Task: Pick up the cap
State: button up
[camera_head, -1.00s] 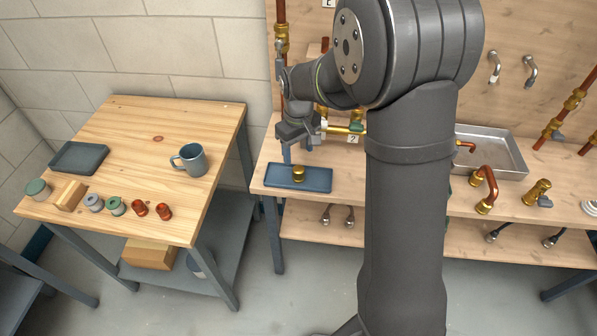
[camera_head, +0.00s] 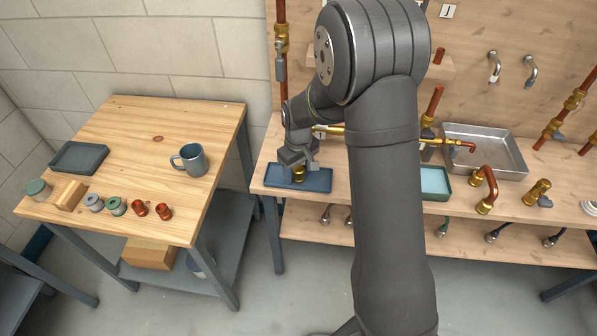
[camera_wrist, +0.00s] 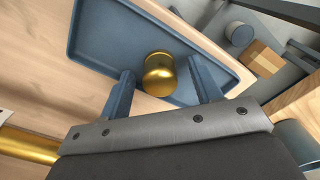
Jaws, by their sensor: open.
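The cap (camera_wrist: 159,74) is a small brass cylinder with a rounded end. It stands on a blue tray (camera_wrist: 88,32) in the wrist view, between the two fingers of my gripper (camera_wrist: 163,85) but apart from both of them. My gripper is open. In the head view my gripper (camera_head: 299,172) is low over the blue tray (camera_head: 318,181) at the left end of the workbench. The cap (camera_head: 298,176) is partly hidden there by the fingers.
A brass pipe (camera_wrist: 25,145) lies near my gripper at the left in the wrist view. The workbench also holds a metal basin (camera_head: 497,150) and a teal-lined tray (camera_head: 436,181). A wooden table (camera_head: 130,130) with a mug (camera_head: 190,160) stands to the left.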

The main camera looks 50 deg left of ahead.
aim_at(300, 168)
jog(key=c, duration=1)
jog(key=shift+c, duration=0.3)
jog(key=shift+r, duration=0.15)
jog(key=shift+r, duration=0.25)
notch_tip(300, 168, up, 4)
jog(key=shift+w+d+f, duration=0.1)
jog(key=shift+w+d, duration=0.05)
jog(key=w+d+r, duration=0.6)
jog(key=d+r, duration=0.3)
jog(key=r, duration=0.2)
jog(key=shift+w, duration=0.3)
jog(key=shift+d, duration=0.15)
